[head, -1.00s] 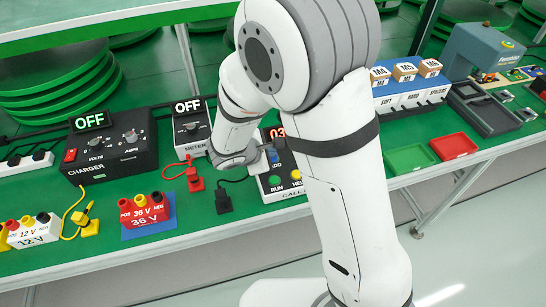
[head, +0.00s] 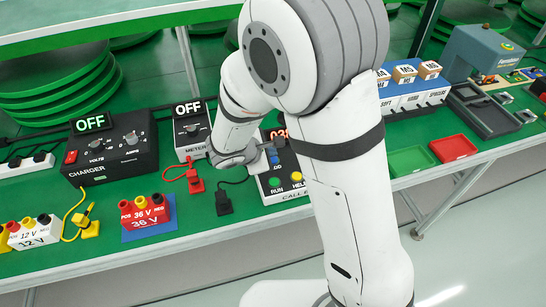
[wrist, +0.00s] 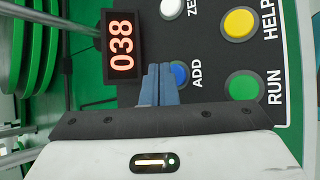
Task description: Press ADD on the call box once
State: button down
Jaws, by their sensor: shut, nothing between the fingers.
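The call box (head: 283,187) is dark-faced and stands on the green bench, partly hidden behind my arm in the head view. In the wrist view its red display (wrist: 122,46) reads 038. The blue ADD button (wrist: 181,75) lies beside the ADD label, partly covered by my fingertips. My gripper (wrist: 160,72) is shut and empty, with its blue-grey fingertips over the left part of that button. I cannot tell whether they touch it.
The green RUN button (wrist: 243,86), yellow HELP button (wrist: 239,22) and white ZERO button (wrist: 172,8) sit close by. In the head view the meter (head: 191,130) and a black plug (head: 223,201) stand left of the box. Green (head: 411,161) and red (head: 453,148) trays lie right.

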jog(key=shift+r, duration=0.1)
jog(key=shift+r+p, duration=1.7)
jog(key=shift+r, duration=0.85)
jog(key=s+d+r+m+g, duration=0.2)
jog(key=s+d+r+m, duration=0.25)
jog(key=d, duration=0.25)
jog(key=s+d+r+m+g, duration=0.2)
jog(key=s+d+r+m, duration=0.15)
jog(key=d+m, duration=0.25)
jog(key=s+d+r+m+y, duration=0.2)
jog(key=s+r+m+y, duration=0.2)
jog(key=s+m, duration=0.5)
jog(key=shift+s+r+g+y, duration=0.3)
jog(key=shift+s+y, duration=0.35)
jog(key=shift+y, duration=0.15)
